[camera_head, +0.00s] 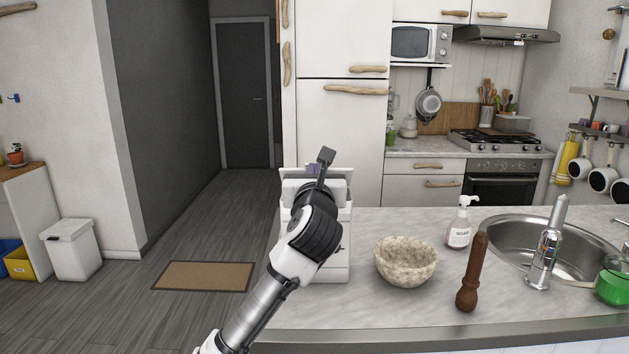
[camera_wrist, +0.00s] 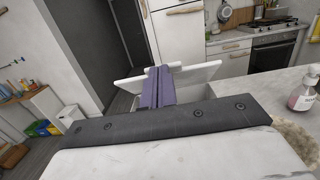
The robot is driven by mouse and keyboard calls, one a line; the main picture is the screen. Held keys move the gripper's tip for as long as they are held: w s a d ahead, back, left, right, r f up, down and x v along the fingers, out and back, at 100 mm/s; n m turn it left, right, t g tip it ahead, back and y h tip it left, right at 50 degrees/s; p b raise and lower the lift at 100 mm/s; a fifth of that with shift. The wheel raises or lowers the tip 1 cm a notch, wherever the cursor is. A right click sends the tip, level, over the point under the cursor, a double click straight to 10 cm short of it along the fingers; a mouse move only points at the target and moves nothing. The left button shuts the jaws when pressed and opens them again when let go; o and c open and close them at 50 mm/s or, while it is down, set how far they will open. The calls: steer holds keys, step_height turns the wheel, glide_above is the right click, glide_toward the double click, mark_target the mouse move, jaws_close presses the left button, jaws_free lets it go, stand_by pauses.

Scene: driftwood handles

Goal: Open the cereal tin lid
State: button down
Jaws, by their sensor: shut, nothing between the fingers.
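The cereal tin (camera_head: 338,262) is a white upright box on the counter, left of the stone bowl, partly hidden behind my arm in the head view. Its white lid (camera_head: 345,173) shows at the top as a raised panel. In the wrist view the lid (camera_wrist: 205,73) is tilted up, with part of the tin's body (camera_wrist: 192,93) below it. My gripper (camera_wrist: 158,72) is shut and empty, its purple-grey fingers reaching over the tin at the lid. I cannot tell whether they touch the lid. The fingers are mostly hidden by my wrist in the head view.
A speckled stone bowl (camera_head: 406,262) stands right of the tin. A soap bottle (camera_head: 459,228), a brown wooden pestle-like object (camera_head: 472,275) and a sink (camera_head: 575,250) are farther right. The counter's front edge is close. Open floor with a mat (camera_head: 203,276) lies left.

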steer(key=shift+w+r+p, duration=0.6)
steer(key=shift+w+r, duration=0.75)
steer(key=shift+r, duration=0.1)
